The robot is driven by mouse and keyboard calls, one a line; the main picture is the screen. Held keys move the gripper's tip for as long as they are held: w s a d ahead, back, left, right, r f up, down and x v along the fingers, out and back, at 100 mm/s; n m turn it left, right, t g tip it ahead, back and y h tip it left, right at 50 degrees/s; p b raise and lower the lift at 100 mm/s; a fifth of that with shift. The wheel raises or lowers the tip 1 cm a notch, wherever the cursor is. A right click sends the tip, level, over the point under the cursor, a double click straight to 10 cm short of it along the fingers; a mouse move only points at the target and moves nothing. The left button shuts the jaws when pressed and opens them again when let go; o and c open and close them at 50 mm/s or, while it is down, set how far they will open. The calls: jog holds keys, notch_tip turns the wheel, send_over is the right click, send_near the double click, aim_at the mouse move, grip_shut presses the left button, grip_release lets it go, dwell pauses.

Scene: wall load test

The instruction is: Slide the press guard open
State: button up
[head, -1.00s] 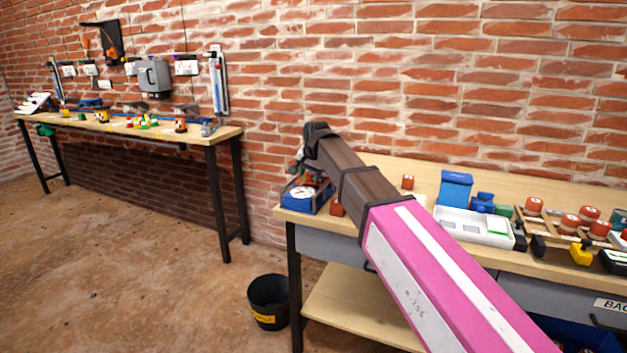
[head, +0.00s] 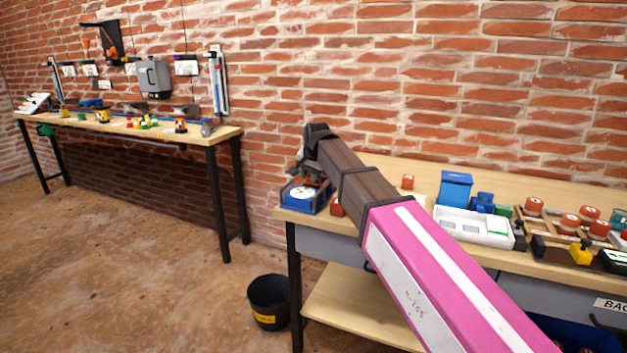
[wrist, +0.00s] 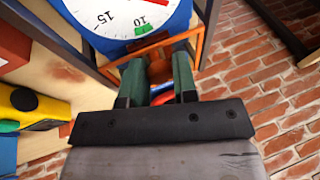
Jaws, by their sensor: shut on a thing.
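A blue press (wrist: 125,12) with a white round dial marked 10 and 15 fills the top of the wrist view. In the head view the press (head: 303,197) stands at the left end of the right bench. An orange frame, which looks like the press guard (wrist: 199,42), runs along its edge in the wrist view. My gripper (wrist: 159,65) has two dark green fingers closed on an orange part of the guard between them. The exact grip is partly hidden by the fingers. In the head view my arm covers much of the press and guard.
A small red block (head: 337,208) sits beside the press. A black bucket (head: 269,303) is on the floor by the bench leg. Another bench (head: 226,134) stands at left.

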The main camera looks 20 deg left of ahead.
jog(key=shift+s, duration=0.15)
jog(key=shift+s+a, duration=0.15)
jog(key=shift+s, duration=1.2)
jog(key=shift+s+a, duration=0.2)
jog(key=shift+s, duration=1.1)
jog(key=shift+s+a, duration=0.15)
jog(key=shift+s, duration=1.2)
jog(key=o, duration=0.8)
jog(key=shift+s+d+f, duration=0.1)
jog(key=shift+s+d, duration=0.05)
jog(key=shift+d, duration=0.1)
notch_tip(320, 180, up, 7)
